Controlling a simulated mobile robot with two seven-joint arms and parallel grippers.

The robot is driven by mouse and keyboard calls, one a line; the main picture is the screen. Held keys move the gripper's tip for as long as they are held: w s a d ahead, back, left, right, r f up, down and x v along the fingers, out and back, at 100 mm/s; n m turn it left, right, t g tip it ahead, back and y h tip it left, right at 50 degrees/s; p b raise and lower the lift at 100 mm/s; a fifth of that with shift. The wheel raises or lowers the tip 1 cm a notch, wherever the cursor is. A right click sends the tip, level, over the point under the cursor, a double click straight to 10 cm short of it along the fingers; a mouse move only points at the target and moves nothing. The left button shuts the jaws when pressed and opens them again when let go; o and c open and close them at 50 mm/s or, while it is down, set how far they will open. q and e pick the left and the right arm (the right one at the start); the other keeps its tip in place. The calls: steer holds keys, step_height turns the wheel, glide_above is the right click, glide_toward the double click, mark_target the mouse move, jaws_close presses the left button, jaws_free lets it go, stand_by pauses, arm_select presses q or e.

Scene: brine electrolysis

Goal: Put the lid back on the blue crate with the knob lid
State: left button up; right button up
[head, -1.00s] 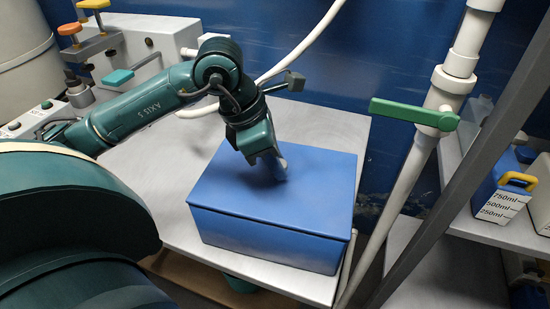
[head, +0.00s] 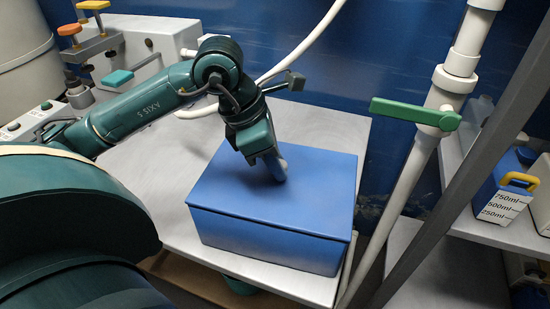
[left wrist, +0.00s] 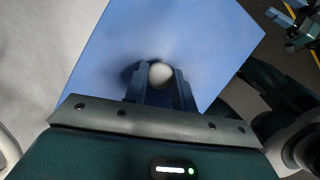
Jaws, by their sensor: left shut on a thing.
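The blue crate (head: 265,238) stands on the pale bench top. Its flat blue lid (head: 318,188) lies over the crate's opening, its edges lined up with the rim. No clear gap shows between lid and crate on the visible sides. My left gripper (head: 277,172) points down at the lid's middle. In the left wrist view, its two fingers (left wrist: 161,76) are shut on a pale round knob (left wrist: 160,72) above the blue lid (left wrist: 195,40). The gripper hides the knob in the head view. A blurred gripper-like part, perhaps my right gripper (left wrist: 287,18), shows at the upper right of the wrist view.
A white pipe with a green lever handle (head: 415,114) rises right of the crate. A shelf with a blue container (head: 500,198) is further right. A white apparatus (head: 150,45) with orange and yellow knobs stands back left. The bench top (head: 335,125) behind the crate is clear.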

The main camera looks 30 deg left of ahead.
arm_select(q)
steer(key=shift+f+b, duration=0.2)
steer(key=shift+b, duration=0.3)
stand_by(0.8)
stand_by(0.4)
steer(key=o, duration=1.1)
steer(key=shift+o, duration=0.4)
steer(key=o, duration=0.4)
steer(key=shift+r, duration=0.1)
steer(key=shift+r+p, duration=2.6)
steer(key=shift+r, duration=0.85)
